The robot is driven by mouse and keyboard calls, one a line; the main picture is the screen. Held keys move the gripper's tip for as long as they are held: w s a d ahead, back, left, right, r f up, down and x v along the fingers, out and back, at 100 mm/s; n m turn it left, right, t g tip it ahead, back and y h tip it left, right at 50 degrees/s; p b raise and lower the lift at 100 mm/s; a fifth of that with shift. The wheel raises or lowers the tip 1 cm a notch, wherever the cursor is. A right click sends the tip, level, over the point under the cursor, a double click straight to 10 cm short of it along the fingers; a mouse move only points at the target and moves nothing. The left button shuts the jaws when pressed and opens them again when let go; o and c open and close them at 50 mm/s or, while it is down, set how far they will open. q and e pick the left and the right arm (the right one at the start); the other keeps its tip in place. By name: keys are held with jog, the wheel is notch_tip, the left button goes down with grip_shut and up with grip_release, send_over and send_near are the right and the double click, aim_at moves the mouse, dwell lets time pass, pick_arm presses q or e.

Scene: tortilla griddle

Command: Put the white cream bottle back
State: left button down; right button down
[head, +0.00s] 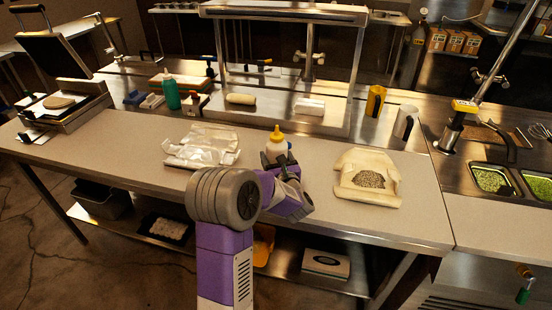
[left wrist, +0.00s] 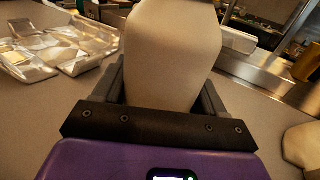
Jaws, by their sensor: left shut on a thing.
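The white cream bottle (head: 275,146) with a yellow cap stands upright over the middle of the pale counter in the head view. In the left wrist view its pale body (left wrist: 172,55) fills the space between the fingers. My left gripper (head: 279,161) is shut on the bottle's lower part. In the left wrist view the gripper's dark fingers (left wrist: 165,82) flank the bottle on both sides. The bottle's base is hidden by the gripper, so I cannot tell whether it touches the counter. My right gripper is not in view.
Crumpled foil (head: 202,146) lies left of the bottle; an open wrap with dark filling (head: 368,180) lies right. A green bottle (head: 172,93) stands behind left. A yellow jug (head: 375,101) and white jug (head: 405,121) stand behind right. A press (head: 72,108) occupies the left end.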

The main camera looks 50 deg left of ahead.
pick_arm(q)
jog(key=shift+r, duration=0.15)
jog(key=shift+f+b, duration=0.2)
jog(key=shift+b, duration=0.15)
jog(key=shift+c, duration=0.3)
grip_release()
jog(key=shift+r, duration=0.1)
jog(key=shift+r+p, duration=0.1)
jog(key=shift+p, duration=0.25)
jog(key=v, duration=1.2)
jog(key=shift+s, duration=0.1)
